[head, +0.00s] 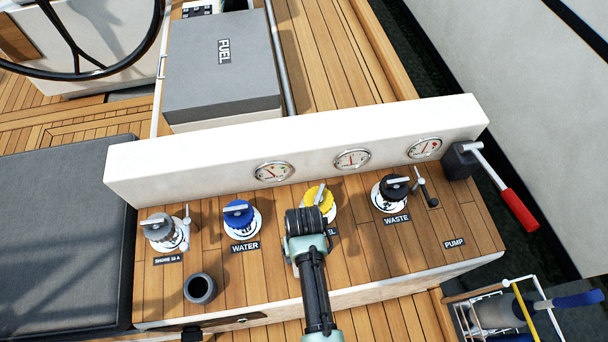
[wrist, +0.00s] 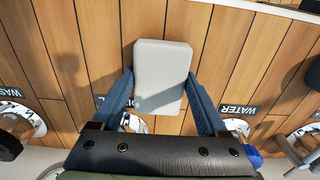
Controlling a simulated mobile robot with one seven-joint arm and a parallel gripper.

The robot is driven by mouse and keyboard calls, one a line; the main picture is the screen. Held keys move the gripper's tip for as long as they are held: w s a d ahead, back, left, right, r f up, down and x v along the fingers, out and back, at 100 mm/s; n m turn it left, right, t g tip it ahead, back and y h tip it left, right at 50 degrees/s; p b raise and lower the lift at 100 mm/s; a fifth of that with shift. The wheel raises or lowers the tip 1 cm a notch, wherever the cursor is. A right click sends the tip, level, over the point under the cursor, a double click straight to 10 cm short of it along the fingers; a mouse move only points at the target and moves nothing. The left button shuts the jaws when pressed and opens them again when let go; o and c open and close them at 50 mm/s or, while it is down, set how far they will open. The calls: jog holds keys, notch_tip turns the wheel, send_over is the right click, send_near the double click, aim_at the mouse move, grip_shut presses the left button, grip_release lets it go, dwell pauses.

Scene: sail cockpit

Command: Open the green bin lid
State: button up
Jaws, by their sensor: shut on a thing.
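No green bin or green lid shows in either view. In the wrist view my gripper (wrist: 158,98) has its two blue fingers against the sides of a pale grey, round-cornered block (wrist: 160,65). The block hides most of what lies under it; a bit of a white deck plate shows beneath. In the head view my arm's end covers the fingers and block. It is over the console, just in front of the yellow cap (head: 318,197) with a silver handle, and partly hides that cap and its label.
The wooden console holds a blue WATER cap (head: 238,213), a black WASTE cap (head: 395,188), a grey cap (head: 159,227) and a dark cup (head: 200,288). A white gauge panel (head: 210,163) stands behind. A red-handled pump lever (head: 515,205) sticks out right. A grey FUEL box (head: 215,90) is farther back.

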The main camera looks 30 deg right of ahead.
jog(key=shift+f, duration=0.15)
jog(key=o, duration=1.1)
notch_tip(320, 180, up, 12)
jog(key=shift+r+p, duration=0.2)
jog(key=shift+p, duration=0.4)
